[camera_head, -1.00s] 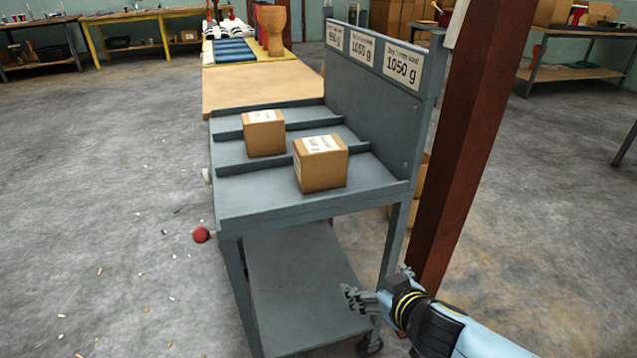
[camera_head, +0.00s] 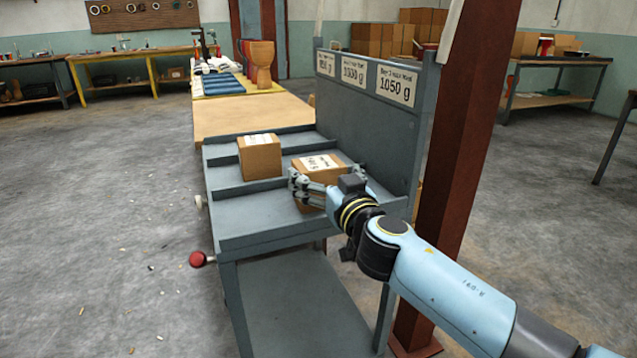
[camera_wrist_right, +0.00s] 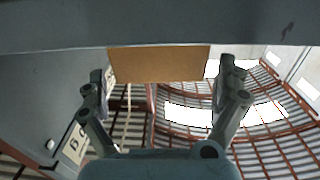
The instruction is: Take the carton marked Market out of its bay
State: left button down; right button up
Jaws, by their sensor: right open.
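Two brown cartons with white labels sit on the grey sloped rack: a near one (camera_head: 318,163) in the bay closest to me and another (camera_head: 260,158) in the middle bay. The label print is too small for me to read which is Market. My right gripper (camera_head: 328,180) is open at the near carton, with one finger towards its left side and one towards its right. In the right wrist view, the carton's plain brown face (camera_wrist_right: 160,63) lies between the spread fingertips (camera_wrist_right: 162,72); contact cannot be told. My left gripper is not in view.
Low dividers (camera_head: 248,185) separate the rack's bays. A grey back panel (camera_head: 375,125) with weight signs rises along the right side, beside a rust-red post (camera_head: 462,170).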

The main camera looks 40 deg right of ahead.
jog(key=x, duration=0.2)
jog(key=shift+w+d+f, duration=0.1)
jog(key=shift+w+d, duration=0.05)
jog(key=shift+w, duration=0.2)
jog(key=c, duration=1.3)
jog(key=shift+c, duration=0.2)
